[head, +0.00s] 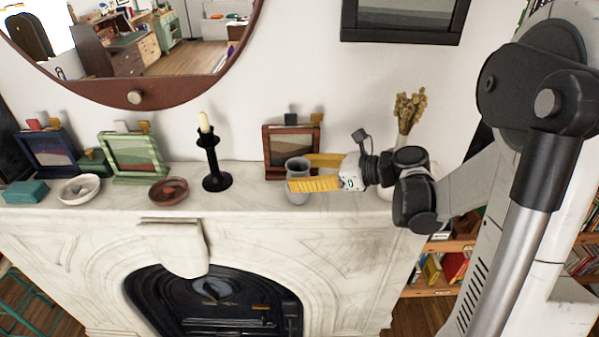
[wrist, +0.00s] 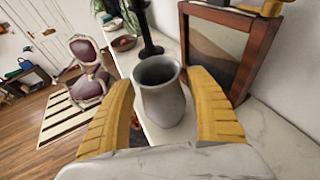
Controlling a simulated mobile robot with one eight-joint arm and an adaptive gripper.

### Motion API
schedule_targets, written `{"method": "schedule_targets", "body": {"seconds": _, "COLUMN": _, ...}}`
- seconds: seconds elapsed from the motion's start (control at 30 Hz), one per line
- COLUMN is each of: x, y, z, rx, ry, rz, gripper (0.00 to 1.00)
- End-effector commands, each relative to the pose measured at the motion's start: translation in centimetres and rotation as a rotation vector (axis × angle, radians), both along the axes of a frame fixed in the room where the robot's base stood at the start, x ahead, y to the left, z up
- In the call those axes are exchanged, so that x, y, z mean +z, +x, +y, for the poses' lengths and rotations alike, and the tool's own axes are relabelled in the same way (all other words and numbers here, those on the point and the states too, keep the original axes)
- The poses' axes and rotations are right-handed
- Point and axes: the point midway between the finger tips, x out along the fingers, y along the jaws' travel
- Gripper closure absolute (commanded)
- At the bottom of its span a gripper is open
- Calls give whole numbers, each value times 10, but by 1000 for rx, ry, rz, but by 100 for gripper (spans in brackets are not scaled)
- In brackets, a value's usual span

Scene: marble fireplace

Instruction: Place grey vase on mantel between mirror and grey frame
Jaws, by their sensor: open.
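The grey vase (head: 297,170) stands upright on the white marble mantel (head: 245,178), near its front edge. My gripper (head: 298,173) reaches in from the right with yellow fingers open, one on each side of the vase. In the wrist view the vase (wrist: 163,98) is between the two fingers of my gripper (wrist: 160,85); small gaps seem to show, but I cannot tell about contact lower down. The round mirror (head: 135,98) with a brown rim hangs at the upper left. A dark grey frame (head: 403,36) hangs on the wall at the upper right, partly cut off.
A brown picture frame (head: 270,150) stands just behind the vase. A black candlestick (head: 213,165), a brown bowl (head: 168,192), a green frame (head: 130,155) and a white bowl (head: 80,189) stand to the left. Dried flowers (head: 408,107) stand behind my wrist.

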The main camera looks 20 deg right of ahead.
Motion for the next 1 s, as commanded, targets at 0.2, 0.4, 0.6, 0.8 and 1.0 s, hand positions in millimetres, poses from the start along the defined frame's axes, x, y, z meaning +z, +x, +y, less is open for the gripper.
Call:
{"method": "schedule_targets", "body": {"seconds": 0.2, "x": 15, "y": -29, "z": -35, "rx": -6, "ry": 0, "rz": 0, "gripper": 34}}
{"method": "schedule_targets", "body": {"seconds": 0.4, "x": 29, "y": -55, "z": -65, "rx": -5, "ry": 0, "rz": 0, "gripper": 34}}
{"method": "schedule_targets", "body": {"seconds": 0.6, "x": 36, "y": -68, "z": -78, "rx": 1, "ry": -11, "rz": -3, "gripper": 34}}
{"method": "schedule_targets", "body": {"seconds": 0.8, "x": 25, "y": -83, "z": -36, "rx": 138, "ry": -328, "rz": -85, "gripper": 34}}
{"method": "schedule_targets", "body": {"seconds": 1.0, "x": 0, "y": -134, "z": 12, "rx": 567, "ry": -1025, "rz": -352, "gripper": 34}}
